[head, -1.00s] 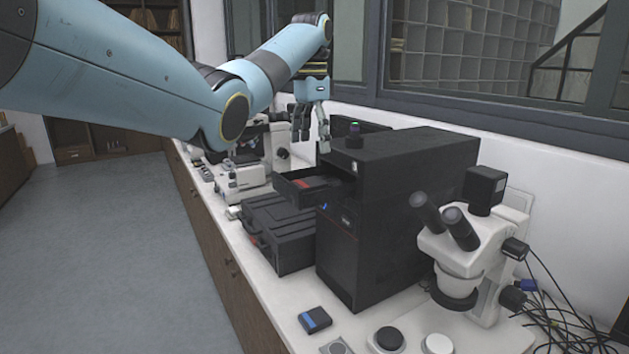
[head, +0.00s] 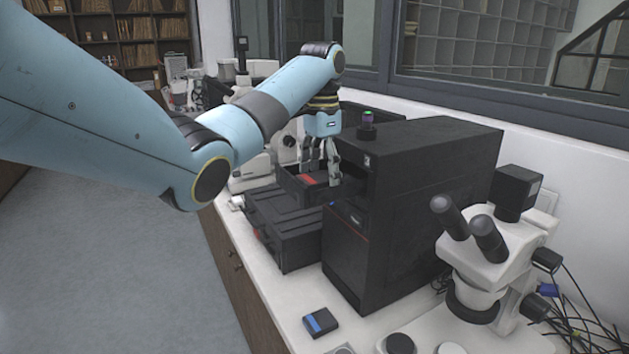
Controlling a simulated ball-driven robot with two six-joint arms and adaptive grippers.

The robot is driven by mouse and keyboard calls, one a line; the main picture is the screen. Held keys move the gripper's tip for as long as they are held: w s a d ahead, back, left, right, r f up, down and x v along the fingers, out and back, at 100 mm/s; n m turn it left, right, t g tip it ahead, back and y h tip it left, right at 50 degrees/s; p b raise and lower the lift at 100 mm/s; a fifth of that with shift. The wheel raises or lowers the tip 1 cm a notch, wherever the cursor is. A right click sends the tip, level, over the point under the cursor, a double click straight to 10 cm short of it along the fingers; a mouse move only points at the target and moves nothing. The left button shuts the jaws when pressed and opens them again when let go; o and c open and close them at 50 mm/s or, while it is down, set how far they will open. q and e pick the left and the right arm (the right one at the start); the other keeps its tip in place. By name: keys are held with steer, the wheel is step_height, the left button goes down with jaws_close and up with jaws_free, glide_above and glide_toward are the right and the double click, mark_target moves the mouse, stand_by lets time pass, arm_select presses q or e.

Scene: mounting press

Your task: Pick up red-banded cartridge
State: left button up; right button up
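A red patch, which looks like the red-banded cartridge (head: 307,179), lies in the open black drawer (head: 291,185) at the left of the black press housing (head: 430,180). Only its red part shows clearly; the rest is dark or behind the fingers. My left gripper (head: 321,174) points down over the drawer, its fingers spread, beside the red patch in the picture. I see nothing between the fingers. Whether they touch the cartridge cannot be told. My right gripper is not in view.
A black case (head: 283,227) stands left of the housing. A blue-banded cartridge (head: 320,322) lies on the white counter in front. A white microscope (head: 490,262) and loose cables are at the right. A small knob (head: 367,118) tops the housing.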

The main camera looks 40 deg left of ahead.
arm_select(q)
steer(key=shift+w+d, duration=0.1)
steer(key=shift+w, duration=0.05)
steer(key=shift+c, duration=1)
steer(key=shift+w+f, duration=0.1)
steer(key=shift+c, duration=2.3)
steer(key=c, duration=0.4)
steer(key=shift+c, duration=0.6)
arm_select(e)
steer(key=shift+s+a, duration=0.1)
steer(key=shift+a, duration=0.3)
